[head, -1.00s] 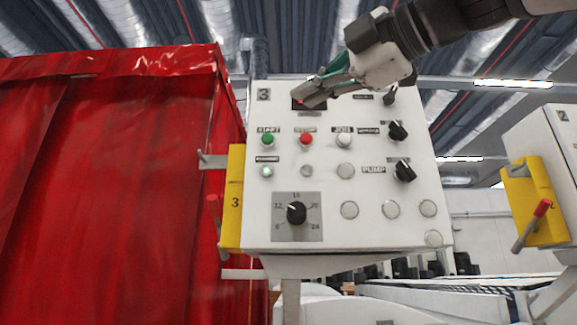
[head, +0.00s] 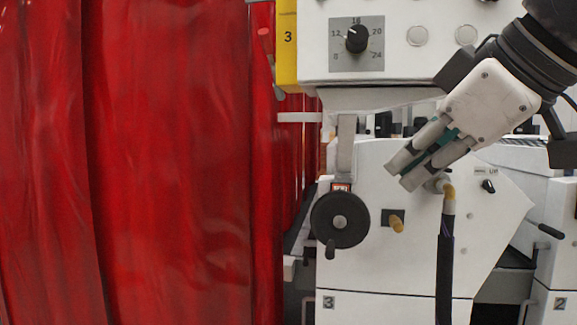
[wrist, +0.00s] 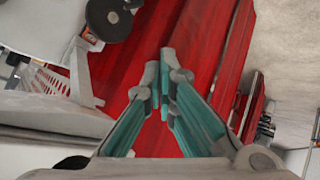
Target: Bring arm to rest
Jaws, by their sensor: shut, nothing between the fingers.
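My gripper (head: 401,175) shows at the right of the head view, pointing down and to the left, its fingers close together with nothing between them. It hangs in front of the white machine body marked 3, below the control panel (head: 390,70). My arm comes in from the upper right corner. In the wrist view my gripper (wrist: 163,55) points toward the red curtain (wrist: 190,30), with teal pads on its fingers. I cannot tell the distance from the fingertips to the hose fitting behind them.
A black handwheel (head: 340,220) and a yellow-tipped hose (head: 446,250) are on the machine front. A dial (head: 356,38) is on the panel and a yellow holder (head: 287,45) at its side. The red curtain (head: 130,160) fills the left. A second machine (head: 557,240) stands at the right.

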